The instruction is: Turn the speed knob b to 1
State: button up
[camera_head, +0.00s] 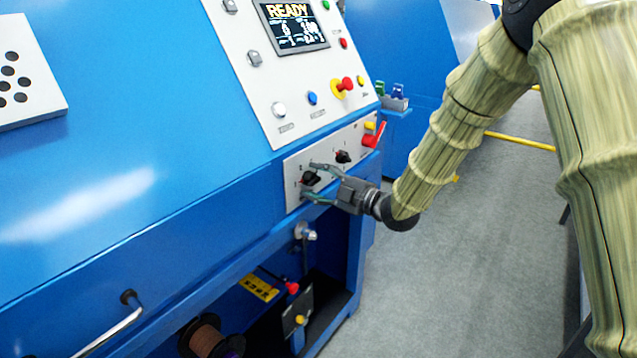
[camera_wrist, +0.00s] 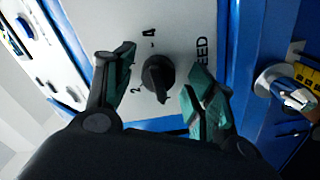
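A black speed knob (camera_head: 311,177) sits on the white lower control panel (camera_head: 292,165). In the wrist view the knob (camera_wrist: 158,77) lies between my fingers, its narrow end toward the bottom of the picture. Marks "4" and "2" and the letters "EED" show around it; I see no "1", and I cannot tell which knob is b. My gripper (camera_head: 309,182) is open, one finger on each side of the knob. In the wrist view the gripper (camera_wrist: 163,72) shows bare panel between each finger and the knob, so they look apart.
A second black knob (camera_head: 343,156) and a red handle (camera_head: 373,135) sit further right on the panel. A metal fitting (camera_head: 306,232) sticks out below. Above are buttons and a screen (camera_head: 292,25) reading READY. The grey floor (camera_head: 440,290) at right is clear.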

jog(key=v, duration=1.2)
jog(key=s+d+f+m+g+h+p, duration=0.1)
jog(key=s+d+f+m+h+p, duration=0.25)
jog(key=f, duration=0.55)
jog(key=s+d+f+m+h+p, duration=0.1)
jog(key=s+f+m+h, duration=0.2)
jog(key=s+f+m, duration=0.45)
jog(key=s+d+f+m+g+h+p, duration=0.1)
jog(key=s+d+f+m+h+p, duration=0.15)
jog(key=f, duration=0.85)
jog(key=s+d+f+m+g+h+p, duration=0.1)
jog(key=s+d+f+m+g+h, duration=0.1)
jog(key=s, duration=0.8)
jog(key=s+d+f+m+g+h+p, duration=0.1)
jog(key=s+d+f+m+g, duration=0.1)
jog(key=s, duration=0.8)
jog(key=s+d+f+m+g+h+p, duration=0.1)
jog(key=s+f+m+g, duration=0.3)
jog(key=s, duration=0.7)
notch_tip(320, 180, down, 2)
jog(key=shift+d+f+m+g+h, duration=0.25)
jog(key=shift+d+m+h, duration=0.3)
jog(key=shift+m+h, duration=0.35)
jog(key=shift+r, duration=0.1)
jog(key=shift+c, duration=0.5)
